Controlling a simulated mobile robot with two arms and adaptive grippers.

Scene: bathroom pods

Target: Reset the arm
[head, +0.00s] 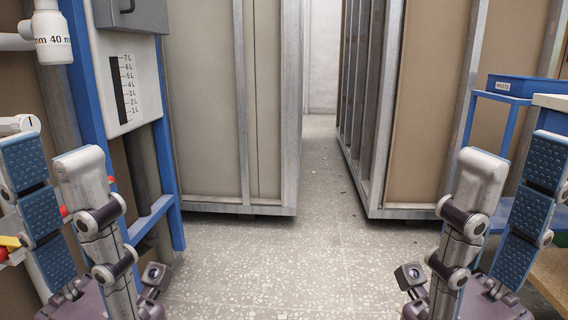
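My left gripper (49,158) is at the left edge of the head view, pointing up. Its two fingers stand apart, one showing blue ridged pads and the other a pale grey back, with nothing between them. My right gripper (514,162) is at the right edge, also pointing up. Its fingers are apart in the same way and it is empty. The rest of both arms is mostly out of view.
Large framed panels stand on the left (208,100) and right (423,100), with a clear floor aisle (318,190) between. A blue-framed unit with a litre scale (125,85) is close on the left. A blue bin (525,86) sits on a rack at right.

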